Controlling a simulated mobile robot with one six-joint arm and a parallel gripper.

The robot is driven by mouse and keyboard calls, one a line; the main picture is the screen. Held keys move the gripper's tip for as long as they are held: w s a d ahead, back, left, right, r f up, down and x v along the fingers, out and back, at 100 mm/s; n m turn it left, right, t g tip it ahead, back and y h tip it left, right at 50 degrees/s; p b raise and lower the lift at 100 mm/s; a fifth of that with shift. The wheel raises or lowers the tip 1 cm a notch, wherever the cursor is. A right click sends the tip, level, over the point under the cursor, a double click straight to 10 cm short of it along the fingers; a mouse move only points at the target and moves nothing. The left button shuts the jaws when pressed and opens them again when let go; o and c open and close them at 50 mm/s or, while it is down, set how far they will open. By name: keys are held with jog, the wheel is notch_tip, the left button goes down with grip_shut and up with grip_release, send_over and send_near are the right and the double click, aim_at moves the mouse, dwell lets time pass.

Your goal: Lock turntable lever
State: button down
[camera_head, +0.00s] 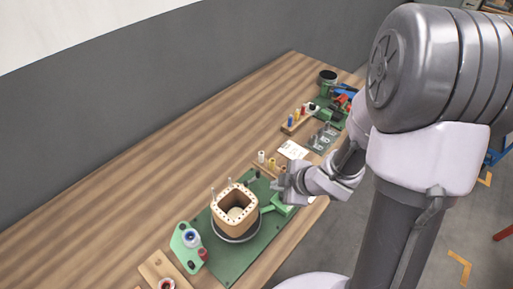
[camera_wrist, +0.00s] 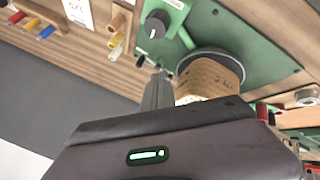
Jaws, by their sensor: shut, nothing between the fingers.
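The wooden coil form (camera_head: 235,207) stands upright on a round dark turntable (camera_head: 236,238) on a green base plate (camera_head: 225,262). The coil form also shows in the wrist view (camera_wrist: 208,76), partly hidden by my gripper. A green bar (camera_wrist: 186,39) runs beside the turntable from a green box with a black knob (camera_wrist: 156,24). A small dark lever-like part (camera_head: 252,179) stands at the plate's back edge; I cannot tell whether it is locked. My gripper (camera_head: 282,184) is shut and empty, above the plate's right side; its fingertips (camera_wrist: 159,76) show near the coil form.
A green holder with a blue-and-white spool (camera_head: 191,237) stands left of the turntable. Pegs with coloured spools (camera_head: 270,161), a white card (camera_head: 293,149) and tools lie farther back. The table's left side is clear.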

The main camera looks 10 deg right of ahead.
jog(key=shift+s, duration=0.15)
jog(key=b+x, duration=0.5)
jog(key=x, duration=0.4)
jog(key=shift+a+f, duration=0.15)
jog(key=shift+f, duration=0.15)
jog(key=shift+w+d, duration=0.2)
jog(key=shift+w, duration=2.1)
jog(key=shift+p, duration=0.4)
